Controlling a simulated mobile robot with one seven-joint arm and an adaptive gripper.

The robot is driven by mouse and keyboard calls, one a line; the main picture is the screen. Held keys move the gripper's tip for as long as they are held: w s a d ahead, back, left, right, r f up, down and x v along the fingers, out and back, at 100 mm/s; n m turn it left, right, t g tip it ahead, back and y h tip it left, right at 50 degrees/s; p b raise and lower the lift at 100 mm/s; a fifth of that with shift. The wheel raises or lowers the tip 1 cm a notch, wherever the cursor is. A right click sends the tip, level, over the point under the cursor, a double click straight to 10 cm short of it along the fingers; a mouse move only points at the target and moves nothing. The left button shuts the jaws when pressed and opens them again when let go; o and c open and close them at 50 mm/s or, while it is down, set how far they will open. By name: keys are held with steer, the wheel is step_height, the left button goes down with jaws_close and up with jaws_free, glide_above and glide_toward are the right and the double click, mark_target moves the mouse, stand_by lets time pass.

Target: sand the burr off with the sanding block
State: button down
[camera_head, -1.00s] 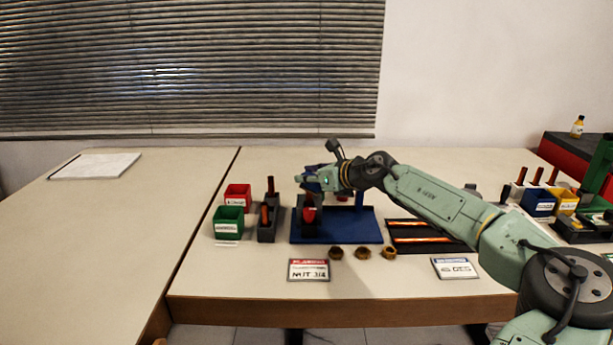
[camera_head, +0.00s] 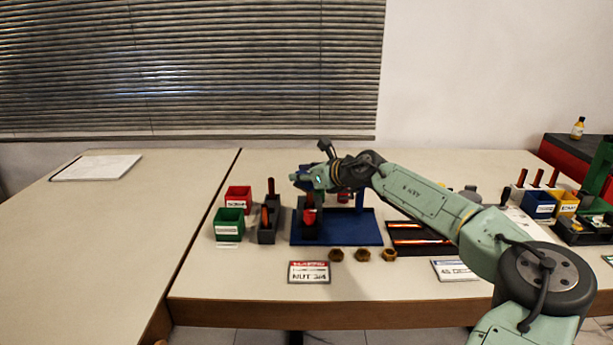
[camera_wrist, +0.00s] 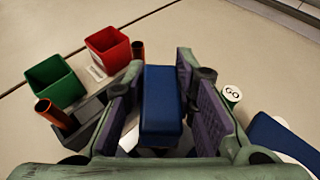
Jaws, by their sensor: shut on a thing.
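A dark blue block (camera_wrist: 161,100), which may be the sanding block, sits between the purple pads of my gripper (camera_wrist: 163,92) in the wrist view. My gripper is shut on it. In the head view my gripper (camera_head: 306,180) is above the left part of a blue base plate (camera_head: 345,238), over a dark upright holder (camera_head: 300,225) with a red piece (camera_head: 309,217) at its front. The burr cannot be made out. My gripper and wrist hide part of the rig. A round end marked GO (camera_wrist: 232,93) shows just right of my gripper.
Left of the plate stand a red bin (camera_head: 238,195), a green bin (camera_head: 229,217) and a grey holder (camera_head: 267,232) with red and orange handles. In front lie several brown nuts (camera_head: 363,255) and a label card (camera_head: 309,272). A dark tray (camera_head: 418,246) lies right. The left table is mostly clear.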

steer(key=shift+s+f, duration=0.1)
steer(key=shift+f, duration=0.15)
steer(key=shift+s+d+b, duration=0.3)
steer(key=shift+s+d, duration=0.75)
steer(key=shift+f, duration=0.1)
steer(key=shift+w, duration=0.1)
steer(key=shift+w+a, duration=0.15)
steer(key=shift+w, duration=0.15)
steer(key=shift+w+a, duration=0.75)
steer(key=shift+a, duration=0.2)
steer(key=shift+s, duration=0.2)
